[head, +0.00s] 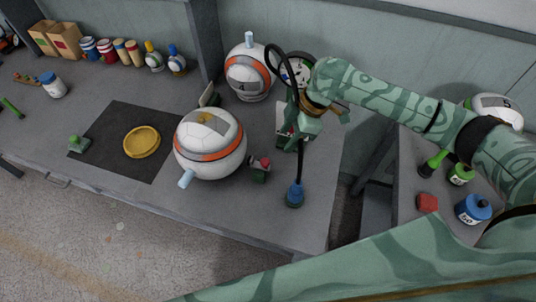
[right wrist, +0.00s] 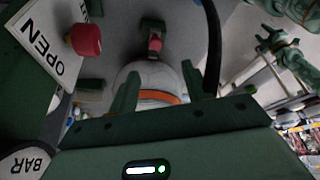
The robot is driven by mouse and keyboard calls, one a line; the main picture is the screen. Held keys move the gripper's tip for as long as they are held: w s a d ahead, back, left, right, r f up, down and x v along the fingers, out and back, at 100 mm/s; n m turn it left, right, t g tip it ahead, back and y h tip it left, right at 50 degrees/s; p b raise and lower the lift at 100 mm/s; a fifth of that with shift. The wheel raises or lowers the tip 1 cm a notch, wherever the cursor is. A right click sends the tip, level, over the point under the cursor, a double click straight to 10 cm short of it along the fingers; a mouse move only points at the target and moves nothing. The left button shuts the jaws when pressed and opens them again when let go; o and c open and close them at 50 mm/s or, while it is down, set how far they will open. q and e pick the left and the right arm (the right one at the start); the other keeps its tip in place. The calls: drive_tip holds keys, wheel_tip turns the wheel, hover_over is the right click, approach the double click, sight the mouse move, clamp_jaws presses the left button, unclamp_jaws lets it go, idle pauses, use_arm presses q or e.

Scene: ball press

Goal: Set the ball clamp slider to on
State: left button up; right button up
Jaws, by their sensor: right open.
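A white ball with an orange band (head: 210,146) sits on the table, held between a clamp part (head: 260,168) with a red knob on its right and a dark part behind it. My right gripper (head: 299,128) is open and empty, right of the ball by a panel (head: 282,122). In the right wrist view, its fingers (right wrist: 158,88) stand apart with the ball (right wrist: 150,80) beyond them. A panel lettered OPEN (right wrist: 38,45) with a red knob (right wrist: 85,40) is at the left. Another red knob (right wrist: 155,43) sits on a dark block above the ball. I cannot tell the slider's setting.
A gauge (head: 298,70) and black hose stand behind my right gripper, with a blue-based nozzle (head: 295,194) in front. Another ball (head: 249,72) is at the back. A yellow dish (head: 142,142) lies on a dark mat (head: 105,150).

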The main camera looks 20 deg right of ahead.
drive_tip(key=b, duration=0.1)
approach(266, 161)
drive_tip(key=b+x, duration=0.2)
drive_tip(key=x, duration=0.5)
drive_tip(key=shift+f, duration=0.15)
drive_tip(key=shift+w+a+f, duration=0.1)
drive_tip(key=shift+a+f, duration=0.05)
drive_tip(key=shift+f, duration=0.3)
drive_tip(key=shift+w, duration=0.1)
use_arm(q)
drive_tip(key=f, duration=0.1)
drive_tip(key=s+f, duration=0.1)
drive_tip(key=f, duration=0.1)
drive_tip(key=shift+f, duration=0.25)
